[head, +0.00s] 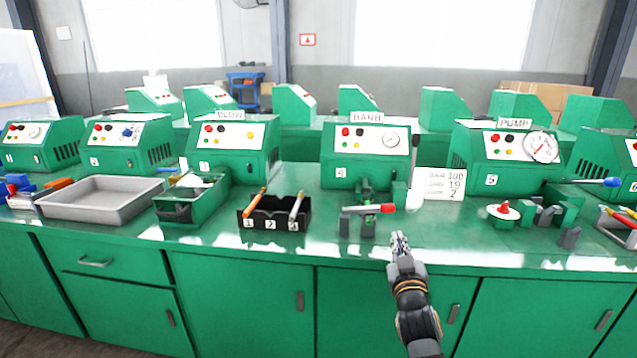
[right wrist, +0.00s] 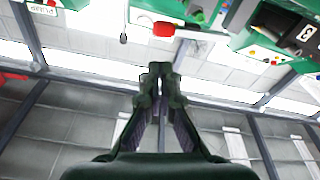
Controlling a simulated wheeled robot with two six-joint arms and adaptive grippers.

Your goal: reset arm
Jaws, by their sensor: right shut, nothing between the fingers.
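My right gripper (head: 399,240) is in front of the bench's front edge in the head view, below and right of a small fixture with a red-tipped lever (head: 386,208). In the right wrist view my right gripper (right wrist: 160,70) has its fingertips together with nothing between them. The red lever tip (right wrist: 164,29) shows just beyond the fingertips there, apart from them. My left gripper is not in view.
The green bench (head: 330,243) carries several green machines, including one labelled BARB (head: 367,151) and one labelled PUMP (head: 515,160). A grey tray (head: 104,219), a black numbered holder (head: 272,227) and a white number card (head: 443,183) stand on it.

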